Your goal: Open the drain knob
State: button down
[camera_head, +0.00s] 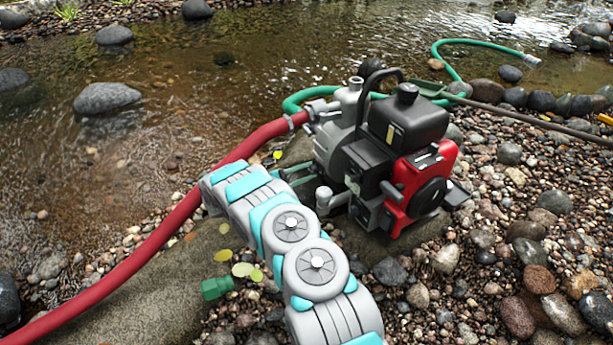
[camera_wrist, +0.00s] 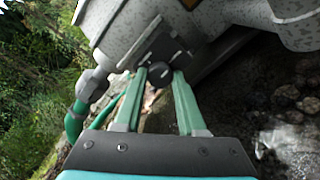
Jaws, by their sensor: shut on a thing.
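The drain knob (camera_wrist: 157,72), small, dark and round, sits low on that housing on a dark plate. My gripper (camera_wrist: 161,78) has its two green fingers on either side of the knob, shut on it. In the head view my gripper (camera_head: 297,178) reaches the lower left side of the pump, and the knob is hidden there.
A red hose (camera_head: 170,235) runs from the pump's left side to the lower left, close beside my arm. A green hose (camera_head: 447,62) lies behind the pump. A green fitting (camera_head: 216,287) and several yellow-green leaves (camera_head: 242,269) lie on a flat rock.

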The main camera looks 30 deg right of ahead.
jog(key=shift+s+m, duration=0.1)
jog(key=shift+m, duration=0.4)
jog(key=c, duration=0.5)
grip_release()
jog(key=shift+a, duration=0.1)
jog(key=a, duration=0.7)
jog(key=shift+w+a+p, duration=0.3)
jog(key=shift+a, duration=0.05)
